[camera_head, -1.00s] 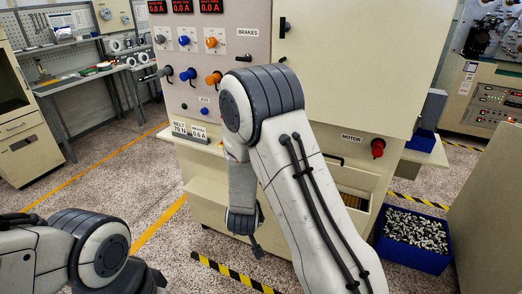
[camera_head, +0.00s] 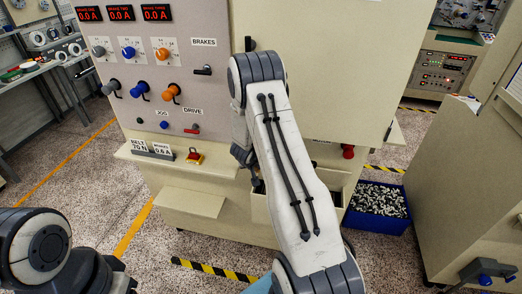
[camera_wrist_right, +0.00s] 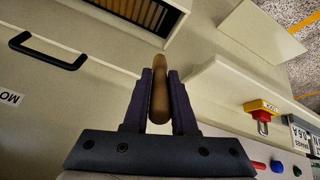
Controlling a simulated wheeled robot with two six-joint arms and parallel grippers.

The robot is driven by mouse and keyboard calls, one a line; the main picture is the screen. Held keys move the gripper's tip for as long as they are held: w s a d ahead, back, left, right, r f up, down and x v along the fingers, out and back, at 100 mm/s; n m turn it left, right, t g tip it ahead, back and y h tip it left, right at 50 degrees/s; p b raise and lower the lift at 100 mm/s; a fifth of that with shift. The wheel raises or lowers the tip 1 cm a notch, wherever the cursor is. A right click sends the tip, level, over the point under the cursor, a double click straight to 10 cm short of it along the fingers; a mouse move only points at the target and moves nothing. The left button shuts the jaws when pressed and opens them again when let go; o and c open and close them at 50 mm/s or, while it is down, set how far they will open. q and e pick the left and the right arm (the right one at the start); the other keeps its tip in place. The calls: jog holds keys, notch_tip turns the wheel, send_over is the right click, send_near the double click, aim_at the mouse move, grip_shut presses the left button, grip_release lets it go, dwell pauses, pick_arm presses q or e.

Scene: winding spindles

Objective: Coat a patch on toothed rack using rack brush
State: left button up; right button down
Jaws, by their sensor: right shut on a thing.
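My right gripper (camera_wrist_right: 160,80) is shut on a tan wooden handle, which I take to be the rack brush (camera_wrist_right: 160,102). The handle stands between the two dark fingers in the right wrist view. No bristles can be made out. In the head view the right gripper (camera_head: 256,182) is small and dark in front of the machine's lower front, mostly hidden by my arm. A dark opening with tan slats (camera_wrist_right: 148,12) shows beyond the fingers; I cannot tell whether it is the toothed rack. My left arm is at the lower left, its gripper not visible.
A black handle (camera_wrist_right: 48,50) sticks out of a panel. A blue bin (camera_head: 378,212) of metal parts is at right. Floor is open at left.

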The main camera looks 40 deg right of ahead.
pick_arm(q)
notch_tip(320, 180, down, 5)
jog(key=b, duration=0.5)
jog(key=shift+r, duration=0.2)
pick_arm(e)
jog(key=shift+m, duration=0.3)
jog(key=d+f, duration=0.2)
jog(key=f, duration=0.2)
jog(key=shift+s+d+f, duration=0.1)
jog(key=shift+d+f, duration=0.1)
jog(key=shift+d, duration=0.2)
jog(key=shift+a, duration=0.1)
